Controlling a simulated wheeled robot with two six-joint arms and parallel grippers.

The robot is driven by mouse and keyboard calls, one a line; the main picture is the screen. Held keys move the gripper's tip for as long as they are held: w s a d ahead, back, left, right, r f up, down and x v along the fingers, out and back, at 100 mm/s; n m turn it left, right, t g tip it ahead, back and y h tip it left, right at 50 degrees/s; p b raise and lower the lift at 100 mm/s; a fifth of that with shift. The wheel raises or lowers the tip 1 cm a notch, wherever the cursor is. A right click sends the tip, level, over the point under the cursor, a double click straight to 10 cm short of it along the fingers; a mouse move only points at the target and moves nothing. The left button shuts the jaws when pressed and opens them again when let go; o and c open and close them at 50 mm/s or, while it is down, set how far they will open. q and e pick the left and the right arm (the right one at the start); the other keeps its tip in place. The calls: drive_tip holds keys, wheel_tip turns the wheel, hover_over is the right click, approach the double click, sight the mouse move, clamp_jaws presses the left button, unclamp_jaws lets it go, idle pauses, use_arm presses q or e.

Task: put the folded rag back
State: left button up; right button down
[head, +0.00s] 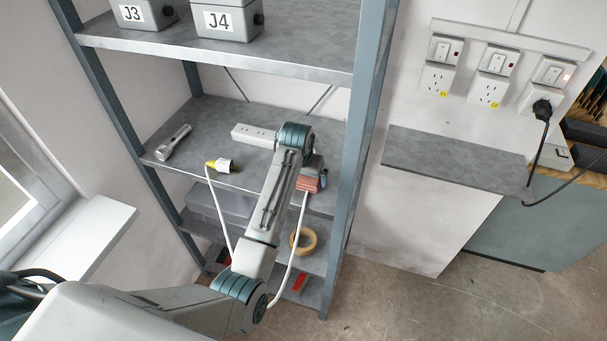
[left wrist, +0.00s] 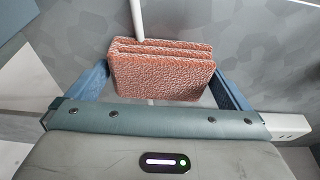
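The folded rag (left wrist: 162,72) is reddish-pink, rough and layered. In the left wrist view it sits between the two blue fingers of my left gripper (left wrist: 161,68), which meet its left and right sides. My left gripper (head: 311,177) is shut on it. In the head view the rag (head: 307,184) shows partly below my wrist, over the front right of the middle shelf (head: 215,115). I cannot tell whether its underside touches the shelf. My right gripper is out of view.
A flashlight (head: 174,142), a yellow-and-white plug (head: 220,166) and a power strip (head: 254,134) lie on the middle shelf. A white cable (head: 291,256) passes near my arm. A tape roll (head: 304,241) is below. The shelf's right post (head: 360,150) stands close by.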

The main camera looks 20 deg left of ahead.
sight(301, 182)
use_arm(q)
drive_tip(key=b+v, duration=0.3)
drive_tip(key=v, duration=0.4)
drive_tip(key=shift+r+b, duration=0.15)
drive_tip(key=shift+b, duration=0.15)
drive_tip(key=p+v, duration=0.3)
drive_tip(key=v, duration=0.2)
drive_tip(key=shift+w, duration=0.1)
drive_tip(key=shift+a, duration=0.1)
